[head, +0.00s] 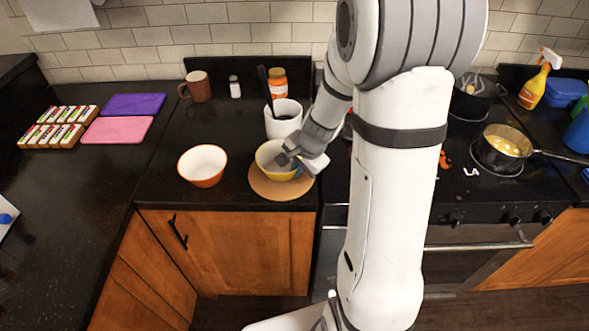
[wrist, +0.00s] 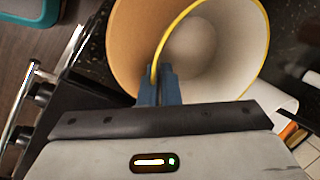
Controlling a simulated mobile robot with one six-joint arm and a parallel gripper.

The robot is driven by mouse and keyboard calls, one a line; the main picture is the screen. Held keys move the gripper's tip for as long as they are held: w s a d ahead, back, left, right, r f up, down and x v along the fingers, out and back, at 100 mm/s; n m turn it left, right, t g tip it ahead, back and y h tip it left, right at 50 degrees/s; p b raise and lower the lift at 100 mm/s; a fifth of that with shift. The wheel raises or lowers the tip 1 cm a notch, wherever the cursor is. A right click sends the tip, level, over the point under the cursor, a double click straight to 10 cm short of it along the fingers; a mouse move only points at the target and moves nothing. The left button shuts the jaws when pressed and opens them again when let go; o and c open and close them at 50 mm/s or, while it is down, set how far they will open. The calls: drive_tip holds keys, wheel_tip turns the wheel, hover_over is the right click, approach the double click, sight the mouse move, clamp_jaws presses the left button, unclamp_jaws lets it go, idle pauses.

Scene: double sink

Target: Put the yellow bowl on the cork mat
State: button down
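The yellow bowl (head: 266,172), white inside, is over the round cork mat (head: 282,190) in the head view, toward the mat's back. I cannot tell whether its base touches the mat. My gripper (head: 287,160) is at the bowl's right rim, its blue fingers close together. In the wrist view, the fingers (wrist: 160,82) pinch the yellow rim of the bowl (wrist: 205,50). The tan cork mat (wrist: 132,40) shows beside the bowl there. My gripper hides part of the bowl's right side.
An orange bowl (head: 202,166) stands just left of the mat. A white crock (head: 283,122) with a dark utensil stands close behind. A brown mug (head: 197,86) and a jar (head: 278,82) are farther back.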

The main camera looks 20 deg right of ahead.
drive_tip(key=shift+r, duration=0.1)
drive_tip(key=c, duration=1.6)
unclamp_jaws()
drive_tip(key=shift+c, duration=0.2)
drive_tip(key=shift+s+r, duration=0.1)
drive_tip(key=shift+r, duration=0.1)
drive_tip(key=v, duration=1)
drive_tip(key=s+a+r+n+h, duration=0.1)
drive_tip(key=s+a+r+n, duration=0.1)
drive_tip(key=s+n, duration=0.4)
drive_tip(key=s+a+r+n+h, duration=0.1)
drive_tip(key=s+a+r+n, duration=0.2)
drive_tip(key=s, duration=0.7)
wheel_tip(320, 180, up, 2)
drive_tip(key=n+p, duration=0.1)
drive_tip(key=n, duration=0.2)
drive_tip(key=shift+a+r, duration=0.15)
drive_tip(key=shift+r, duration=0.05)
